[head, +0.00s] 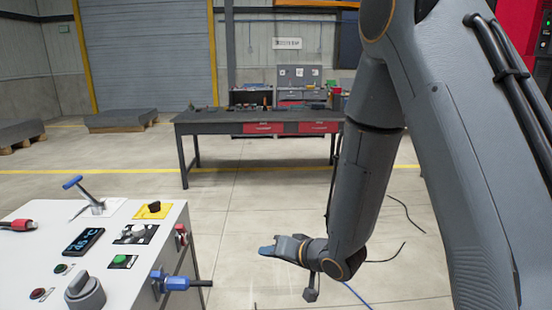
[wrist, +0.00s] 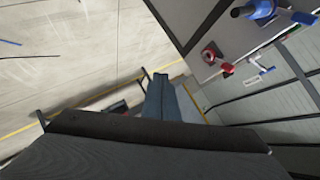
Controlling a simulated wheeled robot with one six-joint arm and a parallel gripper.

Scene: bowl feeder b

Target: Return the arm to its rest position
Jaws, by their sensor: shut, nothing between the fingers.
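My gripper (head: 268,249) hangs low at the end of my bent arm, near the middle of the head view. It is to the right of the control panel and apart from it, with its fingers pointing left. In the wrist view, the fingers (wrist: 162,85) lie together with no object between them. My arm comes down from the upper right of the head view. Part of the gripper body is hidden behind the wrist.
The control panel (head: 50,222) stands at the lower left, with a blue valve handle (head: 172,282) projecting from its right side. A workbench (head: 255,119) stands farther back. Cables (head: 395,255) lie on the floor. Open floor lies between panel and bench.

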